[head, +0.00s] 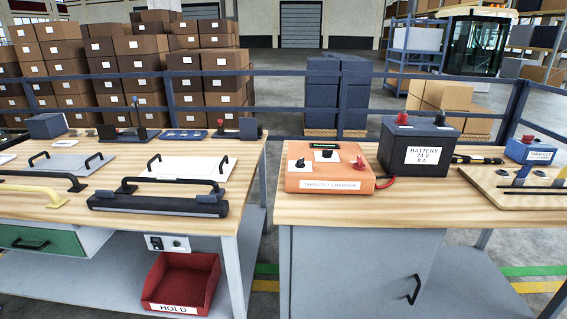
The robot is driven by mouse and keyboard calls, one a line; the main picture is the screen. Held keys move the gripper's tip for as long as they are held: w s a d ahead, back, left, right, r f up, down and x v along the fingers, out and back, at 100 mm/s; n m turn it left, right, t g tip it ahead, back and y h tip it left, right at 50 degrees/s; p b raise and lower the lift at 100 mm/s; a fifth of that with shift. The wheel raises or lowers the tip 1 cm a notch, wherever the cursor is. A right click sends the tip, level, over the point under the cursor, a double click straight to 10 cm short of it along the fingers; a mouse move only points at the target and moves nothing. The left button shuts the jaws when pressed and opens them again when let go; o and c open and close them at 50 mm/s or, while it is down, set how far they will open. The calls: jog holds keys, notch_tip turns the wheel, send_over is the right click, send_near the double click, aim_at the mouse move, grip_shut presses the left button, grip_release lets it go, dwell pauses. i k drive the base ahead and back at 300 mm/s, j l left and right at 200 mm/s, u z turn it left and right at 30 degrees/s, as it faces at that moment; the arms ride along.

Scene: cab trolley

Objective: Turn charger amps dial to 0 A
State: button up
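The orange charger (330,183) stands on the right wooden bench, with a front label that seems to read "TAPERVOLT CHARGER". Its top carries a small black knob (300,162) on a white plate at the left and a red knob (360,162) on another white plate at the right. A dark display strip (325,146) lies at the back, with a dark part just in front of it. Which knob is the amps dial, and its setting, are too small to tell. My gripper is not in view.
A dark battery (418,148) labelled 24 V stands right of the charger, with a red cable between them. A wooden board (500,192) lies farther right. A gap separates the left bench (245,185), which holds panels with black handles. A red HOLD bin (183,280) sits below.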

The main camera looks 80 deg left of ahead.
aim_at(327, 154)
jog(key=u, duration=2.2)
jog(key=i+l, duration=0.15)
jog(key=i, duration=0.35)
jog(key=i+l+u, duration=0.15)
jog(key=i, duration=0.3)
jog(key=i+l, duration=0.2)
jog(key=i, duration=0.3)
jog(key=i+l+u, duration=0.15)
jog(key=i, duration=0.35)
